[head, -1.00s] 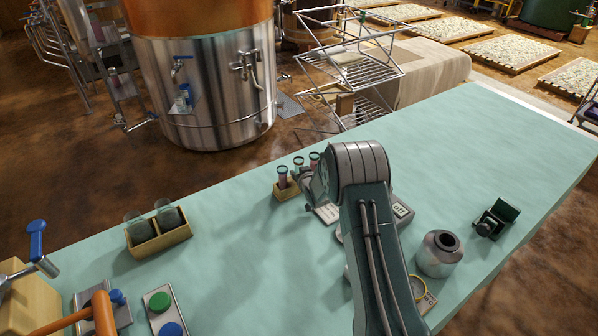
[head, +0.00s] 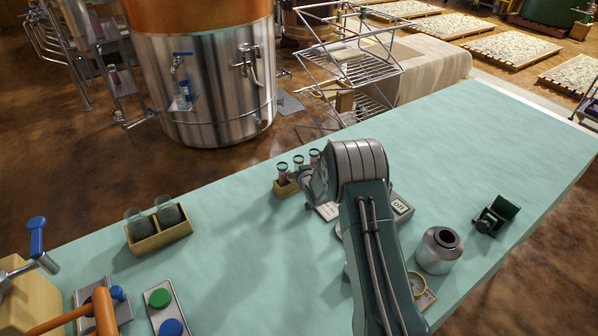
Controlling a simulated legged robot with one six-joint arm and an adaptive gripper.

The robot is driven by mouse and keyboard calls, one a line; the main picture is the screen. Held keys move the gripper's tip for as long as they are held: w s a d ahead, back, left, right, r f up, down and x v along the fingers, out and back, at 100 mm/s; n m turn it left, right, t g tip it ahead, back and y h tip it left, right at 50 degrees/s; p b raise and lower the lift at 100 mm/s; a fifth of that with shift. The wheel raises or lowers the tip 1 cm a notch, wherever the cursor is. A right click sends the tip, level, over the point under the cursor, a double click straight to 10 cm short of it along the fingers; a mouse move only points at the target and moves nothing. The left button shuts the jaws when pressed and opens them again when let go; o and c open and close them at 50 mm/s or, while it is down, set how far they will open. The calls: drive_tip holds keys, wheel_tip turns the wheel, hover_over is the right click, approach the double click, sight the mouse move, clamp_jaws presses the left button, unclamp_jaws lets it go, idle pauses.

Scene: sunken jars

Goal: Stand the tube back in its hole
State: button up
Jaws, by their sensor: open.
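A small wooden rack (head: 284,188) stands near the far edge of the teal table. Three capped tubes with pinkish contents show at it: a left tube (head: 282,171), a middle tube (head: 298,162) and a right tube (head: 314,158). The left tube looks upright in the rack. The lower parts of the other two are hidden by my arm, so I cannot tell how they are seated. My gripper (head: 308,182) is just right of the rack, in front of the tubes. It is open, mostly hidden behind my wrist, and nothing shows held in it.
A wooden holder (head: 160,241) with two dark jars stands left. A steel jar (head: 439,250), a dark green open box (head: 495,214) and an off-labelled device (head: 402,207) are right. A button panel (head: 167,308) is at the lower left. The table's right rear is clear.

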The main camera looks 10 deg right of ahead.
drive_tip(key=v, duration=1.1)
drive_tip(key=shift+s, duration=0.4)
drive_tip(key=shift+d+r, duration=0.1)
